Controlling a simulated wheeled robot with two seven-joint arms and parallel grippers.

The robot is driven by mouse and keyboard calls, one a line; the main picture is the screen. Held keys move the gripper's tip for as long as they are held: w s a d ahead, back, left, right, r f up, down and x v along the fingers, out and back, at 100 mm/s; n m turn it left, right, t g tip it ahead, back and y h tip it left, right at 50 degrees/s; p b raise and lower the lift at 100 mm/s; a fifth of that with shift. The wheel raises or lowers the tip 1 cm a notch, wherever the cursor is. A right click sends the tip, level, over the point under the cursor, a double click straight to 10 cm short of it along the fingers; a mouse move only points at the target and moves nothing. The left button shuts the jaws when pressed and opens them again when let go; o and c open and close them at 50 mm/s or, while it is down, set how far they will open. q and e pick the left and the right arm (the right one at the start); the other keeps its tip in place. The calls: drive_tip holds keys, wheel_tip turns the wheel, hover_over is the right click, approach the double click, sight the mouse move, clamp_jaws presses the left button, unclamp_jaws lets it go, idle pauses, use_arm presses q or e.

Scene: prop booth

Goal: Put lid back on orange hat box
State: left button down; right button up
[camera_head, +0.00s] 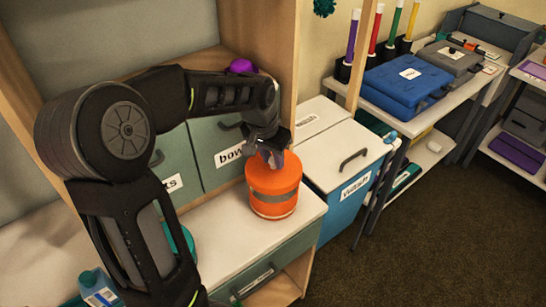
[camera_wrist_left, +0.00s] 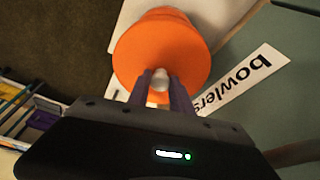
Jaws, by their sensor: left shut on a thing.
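The orange hat box (camera_head: 273,210), round with a grey band, stands upright on the white counter near its right end. Its orange lid (camera_head: 287,172) is at the top of the box; I cannot tell whether it is fully seated. In the left wrist view the lid (camera_wrist_left: 185,50) shows as a wide orange disc with a pale round knob (camera_wrist_left: 159,82). My left gripper (camera_head: 270,161) reaches down from above and is shut on that knob. Its fingers also show in the left wrist view (camera_wrist_left: 160,90). My right gripper is not in view.
Green drawers, one labelled "bowlers" (camera_head: 229,154), stand just behind the box. A blue bin with a white lid (camera_head: 345,155) is to the right, below the counter. A purple round thing (camera_head: 241,66) sits above the drawers. Bare counter (camera_head: 225,235) lies left of the box.

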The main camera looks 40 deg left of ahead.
sight(271, 170)
use_arm(q)
drive_tip(key=shift+f+b, duration=2.15)
drive_tip(key=shift+f, duration=0.9)
drive_tip(key=shift+f+b, duration=0.15)
drive_tip(key=shift+b, duration=0.15)
drive_tip(key=c, duration=1.1)
unclamp_jaws()
drive_tip(key=shift+o, duration=0.4)
drive_tip(key=o, duration=0.4)
